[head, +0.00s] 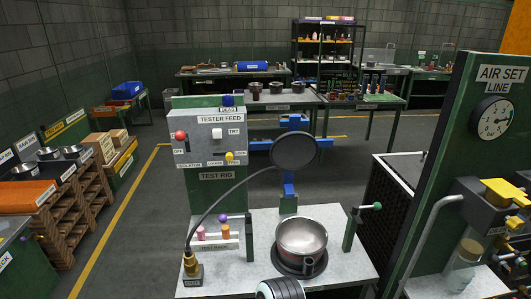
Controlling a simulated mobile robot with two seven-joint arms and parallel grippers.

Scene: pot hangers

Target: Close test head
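The test head appears to be the dark round disc (294,151) raised on the blue post (289,187) at the back of the test bench (232,281). Its flat face is turned toward me, apart from and above the metal pot (301,238). The pot sits upright and open-topped on a dark round base (299,268). A thin dark hose (221,199) curves from the disc down to a brass fitting (190,265). Neither of my grippers can be made out. A grey ribbed piece at the bottom edge may be part of my arm.
A green lever post (352,229) with a green knob stands right of the pot. The tester panel (210,140) is behind left, with small coloured pegs (225,231) below. The air set stand (432,170) is at right; racks (80,200) are at left.

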